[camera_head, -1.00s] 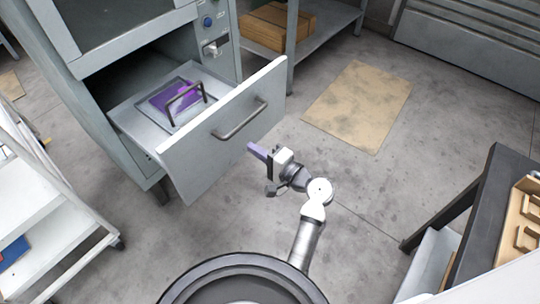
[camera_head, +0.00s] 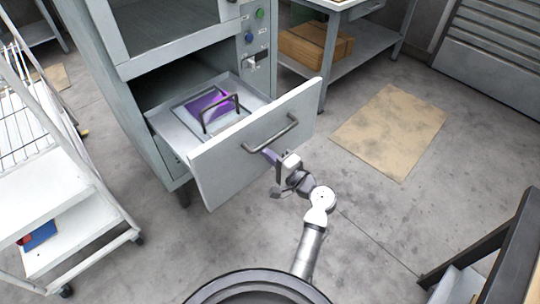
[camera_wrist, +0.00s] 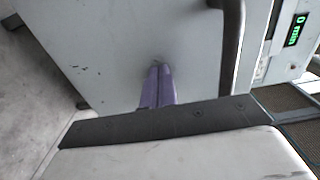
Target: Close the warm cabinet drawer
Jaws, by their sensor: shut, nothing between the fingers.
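The warm cabinet (camera_head: 90,60) stands at the upper left of the head view with its drawer pulled out. The drawer's pale grey front panel (camera_head: 220,175) faces me and carries a dark bar handle (camera_head: 270,134). Inside the drawer lies a purple item (camera_head: 208,102) under a second dark handle. My gripper (camera_head: 268,154) is at the front panel, just below the bar handle. In the wrist view its purple fingers (camera_wrist: 158,72) are together and empty, pointing at the panel, with the handle (camera_wrist: 232,45) to their right. I cannot tell whether the tips touch the panel.
A white cart (camera_head: 75,200) stands at the left. A shelf bench with a cardboard box (camera_head: 310,45) is behind the cabinet's right side. A tan mat (camera_head: 390,130) lies on the floor. A dark-framed table (camera_head: 510,250) is at the lower right. The floor between is clear.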

